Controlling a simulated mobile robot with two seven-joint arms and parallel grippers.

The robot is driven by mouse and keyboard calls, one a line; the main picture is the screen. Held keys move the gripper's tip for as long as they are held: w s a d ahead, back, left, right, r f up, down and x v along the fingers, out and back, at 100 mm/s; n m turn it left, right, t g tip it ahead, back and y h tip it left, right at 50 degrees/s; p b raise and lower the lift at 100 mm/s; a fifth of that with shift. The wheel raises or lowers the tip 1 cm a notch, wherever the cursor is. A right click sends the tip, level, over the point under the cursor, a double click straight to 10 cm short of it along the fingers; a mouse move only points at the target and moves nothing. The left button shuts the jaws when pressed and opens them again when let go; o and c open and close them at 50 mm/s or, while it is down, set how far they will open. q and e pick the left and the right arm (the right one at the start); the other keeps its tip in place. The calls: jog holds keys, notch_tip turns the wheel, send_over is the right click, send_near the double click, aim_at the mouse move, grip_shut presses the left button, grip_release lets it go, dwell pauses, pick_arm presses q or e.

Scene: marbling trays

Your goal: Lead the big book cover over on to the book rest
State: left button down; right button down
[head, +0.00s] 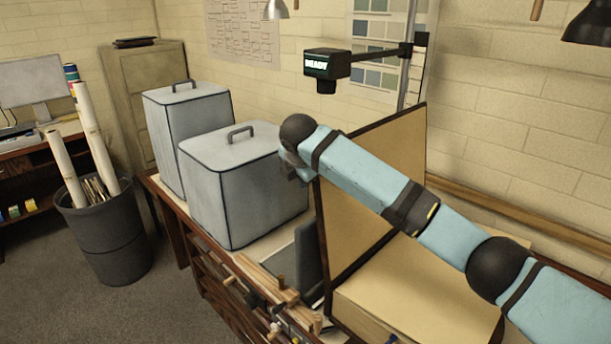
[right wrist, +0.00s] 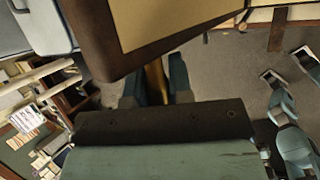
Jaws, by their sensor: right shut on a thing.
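The big book (head: 420,290) lies on the bench, and its tan-lined, dark-edged cover (head: 360,215) stands up steeply at its left side. My right arm crosses in front of the cover. My right gripper shows in the right wrist view (right wrist: 155,90), shut on a narrow tan strip at the cover's edge. The cover's brown border and tan lining also fill the top of that view (right wrist: 125,35). In the head view the fingers are largely hidden behind the wrist. A dark grey slab (head: 308,262), perhaps the book rest, stands left of the cover, partly hidden. My left gripper is not identifiable.
Two grey lidded boxes (head: 245,190) (head: 190,130) stand on the bench left of the cover. A small black device (head: 326,68) reading READY hangs above on a pole. Wooden pieces (head: 265,280) lie at the bench's front edge. A bin (head: 105,235) with rolls stands on the floor.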

pick_arm(q)
jog(key=shift+w+a+f, duration=0.1)
jog(key=shift+w+a, duration=0.1)
jog(key=shift+a, duration=0.05)
pick_arm(e)
jog(key=shift+w+a+f, duration=0.35)
jog(key=shift+a+f, duration=0.1)
jog(key=shift+f, duration=0.05)
jog(key=c, duration=1.3)
grip_release()
jog(key=shift+o, duration=1.3)
pick_arm(q)
jog(key=shift+w, duration=0.1)
pick_arm(e)
jog(key=shift+w, duration=0.2)
jog(key=shift+r, duration=0.15)
